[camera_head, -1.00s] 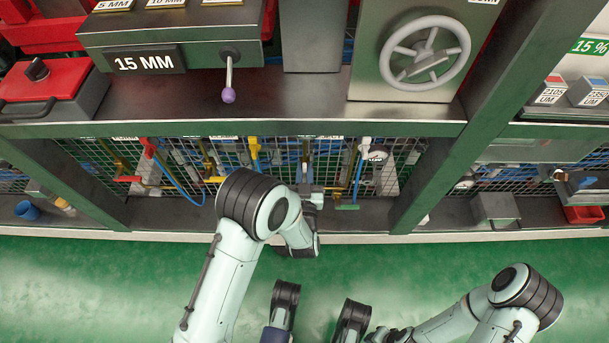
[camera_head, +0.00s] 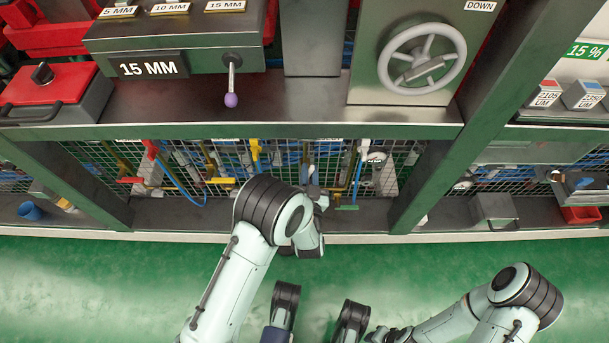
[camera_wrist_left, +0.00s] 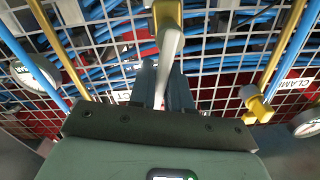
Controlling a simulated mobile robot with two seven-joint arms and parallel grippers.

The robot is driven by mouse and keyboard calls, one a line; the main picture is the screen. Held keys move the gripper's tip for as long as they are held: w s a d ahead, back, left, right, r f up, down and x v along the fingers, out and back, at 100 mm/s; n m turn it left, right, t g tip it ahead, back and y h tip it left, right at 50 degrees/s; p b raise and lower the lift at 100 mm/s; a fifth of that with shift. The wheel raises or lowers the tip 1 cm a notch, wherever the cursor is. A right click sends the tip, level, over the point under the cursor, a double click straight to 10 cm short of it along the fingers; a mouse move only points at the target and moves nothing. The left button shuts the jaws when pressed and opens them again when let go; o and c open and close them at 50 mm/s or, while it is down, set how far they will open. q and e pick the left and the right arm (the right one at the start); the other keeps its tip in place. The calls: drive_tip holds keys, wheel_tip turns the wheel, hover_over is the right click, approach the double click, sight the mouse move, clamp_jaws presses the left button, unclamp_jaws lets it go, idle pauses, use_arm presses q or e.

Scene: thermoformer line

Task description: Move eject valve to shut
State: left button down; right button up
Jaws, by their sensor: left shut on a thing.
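The eject valve shows in the left wrist view as a pale grey lever (camera_wrist_left: 168,58) on a yellow body (camera_wrist_left: 167,14). A label ending in "CT" is partly hidden behind my fingers. My left gripper (camera_wrist_left: 163,85) is shut on the lever, its fingers on either side of it. In the head view my left gripper (camera_head: 313,188) is at the mesh panel under the shelf, and my own arm hides most of the valve. The dark end of my right arm (camera_head: 385,335) is at the bottom edge, far from the valve, its fingers not clear.
Pipes and blue hoses run close around. A green post (camera_head: 430,165) stands right. The green floor is clear.

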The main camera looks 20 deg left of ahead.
use_arm(q)
drive_tip(key=shift+d+f, duration=0.1)
drive_tip(key=shift+m, duration=0.3)
drive_tip(key=shift+w+d+f+m+p, duration=0.1)
drive_tip(key=shift+d+f+m+p, duration=0.15)
drive_tip(key=shift+m, duration=0.6)
drive_tip(key=shift+w+d+f+m+p, duration=0.1)
drive_tip(key=shift+d+m+p, duration=0.2)
drive_tip(key=shift+m, duration=0.55)
drive_tip(key=shift+d, duration=0.1)
drive_tip(key=shift+w+d+f+m+p, duration=0.1)
drive_tip(key=shift+d+f+m+p, duration=0.15)
drive_tip(key=shift+m, duration=0.65)
drive_tip(key=shift+d+f+m+p, duration=0.15)
drive_tip(key=shift+f+m, duration=0.1)
drive_tip(key=shift+m, duration=0.65)
